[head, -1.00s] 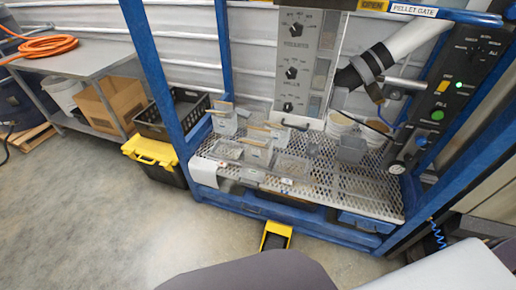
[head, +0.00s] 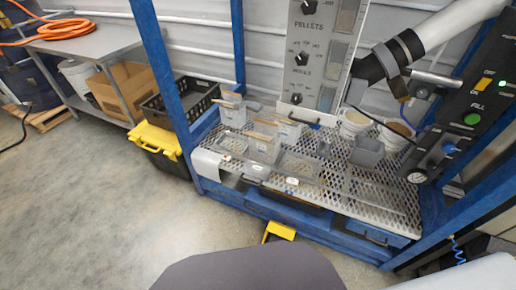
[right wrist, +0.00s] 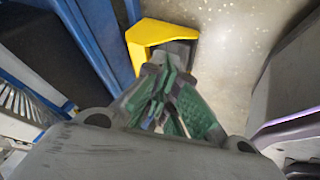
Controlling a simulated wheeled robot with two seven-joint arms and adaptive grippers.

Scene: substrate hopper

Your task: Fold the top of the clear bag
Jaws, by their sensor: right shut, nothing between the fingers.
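I cannot pick out a clear bag in either view. My right gripper (right wrist: 172,98) shows in the right wrist view, its green-padded fingers shut and empty. It points toward the floor near a yellow pedal (right wrist: 162,35), at the foot of the blue frame. The same pedal shows in the head view (head: 279,232). Neither gripper shows in the head view.
A perforated shelf (head: 350,203) in the blue frame holds several small clear and grey bins, a grey box (head: 367,152) and white tubs (head: 354,122). A black tote with yellow lid (head: 155,139) stands left. The floor at left (head: 80,220) is mostly clear.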

